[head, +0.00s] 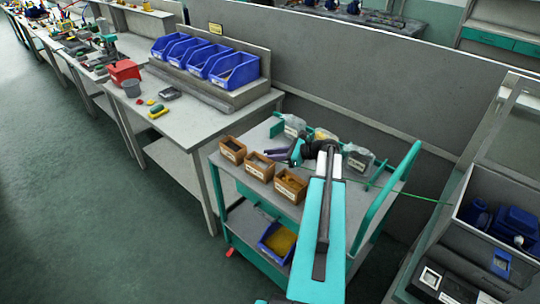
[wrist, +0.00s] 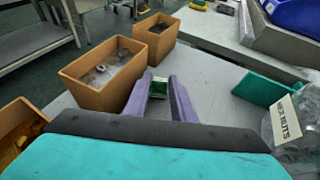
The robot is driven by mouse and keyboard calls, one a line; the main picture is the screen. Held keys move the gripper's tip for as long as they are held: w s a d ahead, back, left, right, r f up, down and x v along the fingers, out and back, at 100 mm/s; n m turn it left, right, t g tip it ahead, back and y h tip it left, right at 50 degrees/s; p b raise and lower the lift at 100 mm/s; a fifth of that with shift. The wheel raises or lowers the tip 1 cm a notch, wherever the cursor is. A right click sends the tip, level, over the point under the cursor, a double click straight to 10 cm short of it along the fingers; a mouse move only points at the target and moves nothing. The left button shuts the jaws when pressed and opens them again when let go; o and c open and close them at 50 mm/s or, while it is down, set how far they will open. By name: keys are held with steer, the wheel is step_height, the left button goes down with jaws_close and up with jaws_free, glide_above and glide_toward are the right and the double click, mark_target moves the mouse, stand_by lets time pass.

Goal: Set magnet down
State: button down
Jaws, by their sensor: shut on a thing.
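My gripper (wrist: 158,86) has purple fingers and is shut on a small green and pale block, which I take to be the magnet (wrist: 158,91). Only part of the magnet shows between the fingers. I cannot tell whether it touches the grey cart top (wrist: 212,73) beneath. In the head view my gripper (head: 278,154) is over the cart top, between the row of brown boxes and the jars at the back. The magnet cannot be made out there.
Brown boxes (head: 258,166) line the cart's front; one box (wrist: 104,76) stands close left of my gripper. A teal handle (head: 398,190) rises at the cart's right end.

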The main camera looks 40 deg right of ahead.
steer(key=shift+f, duration=0.1)
steer(key=c, duration=1.8)
jaws_free()
steer(key=shift+b+v, duration=0.95)
steer(key=shift+v, duration=2.85)
steer(key=shift+c, duration=0.2)
